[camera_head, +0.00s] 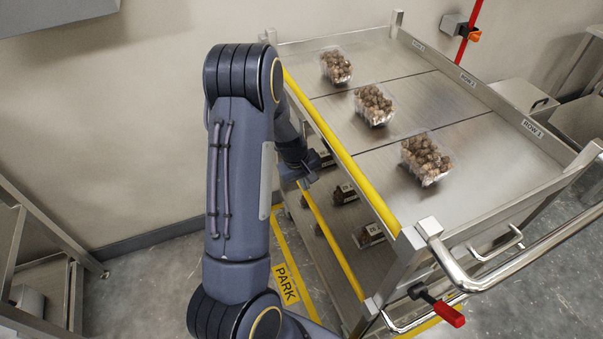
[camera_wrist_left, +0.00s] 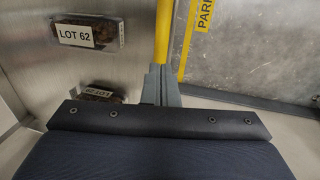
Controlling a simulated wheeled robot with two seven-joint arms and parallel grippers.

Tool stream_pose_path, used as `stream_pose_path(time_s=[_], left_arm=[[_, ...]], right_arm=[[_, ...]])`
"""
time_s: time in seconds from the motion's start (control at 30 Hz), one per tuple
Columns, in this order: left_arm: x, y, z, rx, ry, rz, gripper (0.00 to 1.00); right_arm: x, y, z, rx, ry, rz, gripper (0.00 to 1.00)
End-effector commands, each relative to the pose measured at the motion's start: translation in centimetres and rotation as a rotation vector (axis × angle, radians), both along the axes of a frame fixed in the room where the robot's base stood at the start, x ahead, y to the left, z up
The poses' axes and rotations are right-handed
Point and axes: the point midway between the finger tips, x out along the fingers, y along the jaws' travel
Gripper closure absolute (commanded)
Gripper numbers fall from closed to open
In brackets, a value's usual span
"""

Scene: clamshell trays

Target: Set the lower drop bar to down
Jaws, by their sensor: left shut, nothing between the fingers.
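The lower drop bar (camera_head: 333,244) is a thin yellow bar along the open side of the cart's lower shelf. Its far end is beside my left gripper (camera_head: 303,178), which is low at the cart's side. In the left wrist view the yellow bar (camera_wrist_left: 163,32) runs away from just beyond the tips of my left gripper (camera_wrist_left: 160,84). The fingers are shut with nothing between them; I cannot tell whether they touch the bar. The upper drop bar (camera_head: 340,150) is a thicker yellow bar along the top shelf's edge. My right gripper is out of view.
The cart's top shelf (camera_head: 330,105) holds three clear clamshell trays, including the nearest tray (camera_head: 426,158). Labelled packs, such as one marked LOT 62 (camera_wrist_left: 90,31), sit on the lower shelf. A red-handled clamp (camera_head: 449,314) projects near the front. A yellow PARK marking (camera_head: 287,284) lies beside the cart.

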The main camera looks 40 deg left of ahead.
Motion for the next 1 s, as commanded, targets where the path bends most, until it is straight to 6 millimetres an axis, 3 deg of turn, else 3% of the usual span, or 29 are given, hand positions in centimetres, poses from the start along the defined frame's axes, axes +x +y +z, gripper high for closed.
stream_pose_path(time_s=[0.1, 0.23, 0.8, 1.0], left_arm=[[0.3, -0.2, -2.3, -0.002, 0.005, 0.001, 1.00], [0.6, -0.4, -3.8, -0.001, 0.002, 0.000, 1.00], [0.8, -0.5, -5.0, 0.000, 0.000, 0.000, 1.00], [0.8, -0.5, -7.9, -0.001, 0.002, 0.000, 1.00]], right_arm=[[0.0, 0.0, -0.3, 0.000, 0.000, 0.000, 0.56], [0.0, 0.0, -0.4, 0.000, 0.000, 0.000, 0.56], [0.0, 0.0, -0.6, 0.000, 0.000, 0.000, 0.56], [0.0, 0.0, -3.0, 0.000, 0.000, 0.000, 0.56]])
